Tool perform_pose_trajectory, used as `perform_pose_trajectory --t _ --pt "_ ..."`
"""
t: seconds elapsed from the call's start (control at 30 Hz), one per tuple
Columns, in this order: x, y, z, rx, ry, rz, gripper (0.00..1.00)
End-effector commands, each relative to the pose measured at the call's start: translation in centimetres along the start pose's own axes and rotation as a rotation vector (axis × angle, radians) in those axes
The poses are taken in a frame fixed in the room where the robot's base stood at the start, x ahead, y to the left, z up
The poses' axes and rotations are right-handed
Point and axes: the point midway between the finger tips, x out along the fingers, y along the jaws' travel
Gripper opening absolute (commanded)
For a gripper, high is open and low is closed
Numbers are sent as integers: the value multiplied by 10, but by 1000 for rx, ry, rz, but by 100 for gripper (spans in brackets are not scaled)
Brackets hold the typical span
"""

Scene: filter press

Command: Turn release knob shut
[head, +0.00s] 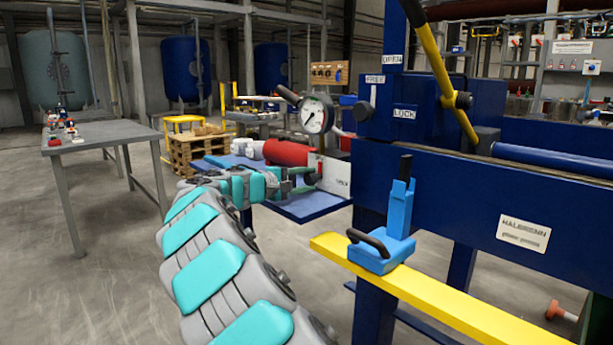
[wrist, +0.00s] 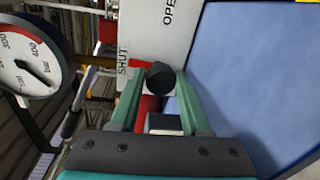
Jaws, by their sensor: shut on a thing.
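The release knob (wrist: 160,76) is a small black faceted knob on a pale plate (wrist: 158,35) in the wrist view. The plate carries the words SHUT, to the knob's left, and OPEN, above it. My gripper (wrist: 157,84) has its two green fingers on either side of the knob and is shut on it.
A dial gauge (head: 316,115) stands above and behind my gripper, and shows close by at left in the wrist view (wrist: 27,62). A blue tray (head: 318,207) lies under the unit. The blue press frame (head: 450,190) with a yellow rail (head: 440,297) stands at right. Open floor lies at left.

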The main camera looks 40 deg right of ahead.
Motion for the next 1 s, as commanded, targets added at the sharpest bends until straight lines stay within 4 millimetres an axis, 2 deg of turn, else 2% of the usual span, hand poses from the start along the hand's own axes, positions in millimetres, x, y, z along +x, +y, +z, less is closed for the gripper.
perform_pose_trajectory --t 0.67,0.7,0.8,1.0 --pt "0 -2 -1 -64 -6 -3 0" --pt "0 -2 -1 -64 -6 -4 49" --pt "0 -2 -1 -63 -6 -3 58" --pt "0 -1 -1 -62 -6 -2 58"
